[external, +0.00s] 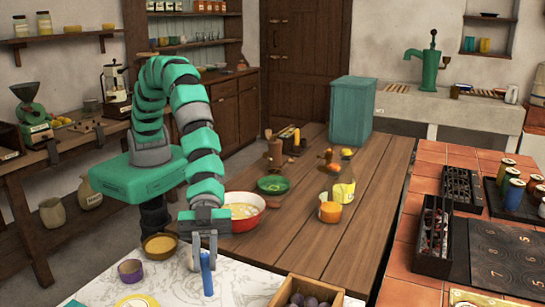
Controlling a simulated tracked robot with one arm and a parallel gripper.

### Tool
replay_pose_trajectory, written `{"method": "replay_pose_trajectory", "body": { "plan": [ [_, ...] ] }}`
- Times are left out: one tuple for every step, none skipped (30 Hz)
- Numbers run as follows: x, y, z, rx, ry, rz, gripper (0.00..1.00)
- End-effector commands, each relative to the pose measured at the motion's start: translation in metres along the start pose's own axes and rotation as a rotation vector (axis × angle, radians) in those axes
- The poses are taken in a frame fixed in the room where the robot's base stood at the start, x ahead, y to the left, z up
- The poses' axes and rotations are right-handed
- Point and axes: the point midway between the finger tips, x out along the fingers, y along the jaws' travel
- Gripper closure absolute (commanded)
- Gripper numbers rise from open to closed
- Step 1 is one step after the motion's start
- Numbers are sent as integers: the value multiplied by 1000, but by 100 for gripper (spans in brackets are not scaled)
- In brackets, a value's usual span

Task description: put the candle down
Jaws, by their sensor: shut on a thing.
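A slim blue candle (207,278) hangs upright below my gripper (204,258), near the front of the picture. My gripper points down and is shut on the candle's upper part. The candle is over the pale, veined marble surface (240,286). I cannot tell whether its lower end touches that surface.
A purple ring-shaped holder (131,271) and a yellow bowl (160,245) stand left of my gripper. A red-rimmed bowl (261,207) is behind it. A wooden box (278,303) of dark round things is at the front right. The wooden table (320,240) has bare room.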

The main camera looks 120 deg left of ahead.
Motion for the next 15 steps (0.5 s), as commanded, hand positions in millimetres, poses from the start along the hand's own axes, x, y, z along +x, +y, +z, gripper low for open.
{"method": "replay_pose_trajectory", "body": {
  "plan": [
    [2,0,4,-1,-1,0,100],
    [3,0,7,-1,-1,0,100],
    [5,0,11,0,-2,0,100],
    [6,0,16,-1,-2,1,100],
    [8,0,20,-2,-2,1,100],
    [10,0,25,-2,-2,0,100],
    [11,0,28,-3,-2,0,100],
    [12,0,31,-2,-1,0,100],
    [13,-1,33,-1,-1,-1,100],
    [14,-1,34,-1,0,-1,100],
    [14,-1,34,0,0,-1,100],
    [13,-1,33,0,0,-1,100],
    [13,-1,33,0,0,-1,100],
    [13,-1,33,0,0,-1,100],
    [13,-1,33,0,0,-1,100]
  ]
}}
